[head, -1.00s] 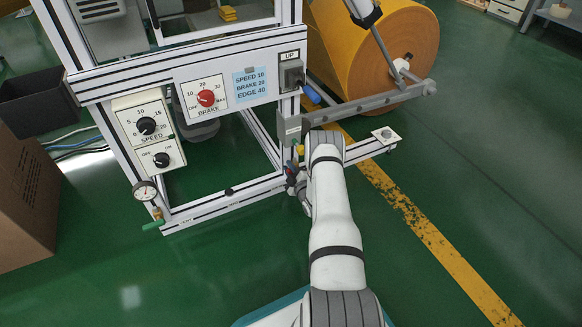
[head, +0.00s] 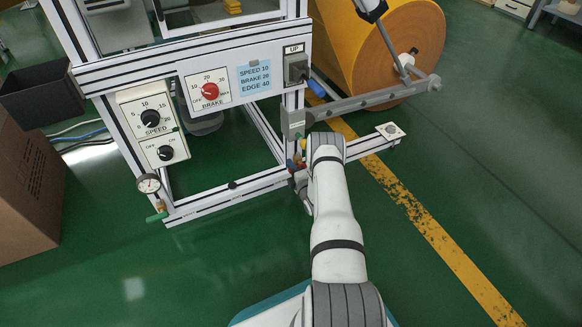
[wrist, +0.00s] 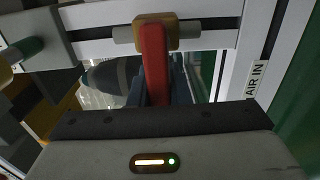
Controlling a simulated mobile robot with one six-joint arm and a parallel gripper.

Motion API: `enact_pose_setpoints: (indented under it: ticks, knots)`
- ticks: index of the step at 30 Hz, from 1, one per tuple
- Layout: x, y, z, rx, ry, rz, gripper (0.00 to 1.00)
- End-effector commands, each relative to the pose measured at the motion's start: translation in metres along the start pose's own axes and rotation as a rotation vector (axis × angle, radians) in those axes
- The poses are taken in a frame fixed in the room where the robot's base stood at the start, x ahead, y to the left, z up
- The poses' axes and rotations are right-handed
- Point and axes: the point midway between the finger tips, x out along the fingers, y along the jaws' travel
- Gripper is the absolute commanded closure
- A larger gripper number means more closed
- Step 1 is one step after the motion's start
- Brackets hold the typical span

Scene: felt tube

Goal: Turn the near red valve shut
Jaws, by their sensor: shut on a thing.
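The near red valve shows in the wrist view as a red lever (wrist: 154,62) on a brass body (wrist: 155,32) with grey pipe stubs left and right. The lever points down the picture, crosswise to the pipe. My gripper (wrist: 155,92) is shut on the lever, its dark fingers on both sides of it. The lever's lower end is hidden between the fingers. In the head view my gripper is at the machine frame's lower right corner, largely hidden by my wrist.
An "AIR IN" label (wrist: 256,79) is on the frame post beside the valve. A grey bar (head: 370,100) and a lower rail with a white plate (head: 390,130) reach right toward an orange roll (head: 375,50). A cardboard box (head: 28,190) stands left. Green floor is clear in front.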

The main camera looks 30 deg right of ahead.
Motion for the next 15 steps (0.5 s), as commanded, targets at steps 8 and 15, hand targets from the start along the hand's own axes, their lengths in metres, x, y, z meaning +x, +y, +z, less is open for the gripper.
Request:
enact_pose_setpoints:
  ticks: [8, 15]
  knots:
    - [-0.0013, -0.0030, -0.0023, -0.005, 0.004, -0.005, 1.00]
    - [-0.0011, -0.0030, -0.0023, -0.004, 0.004, -0.005, 0.74]
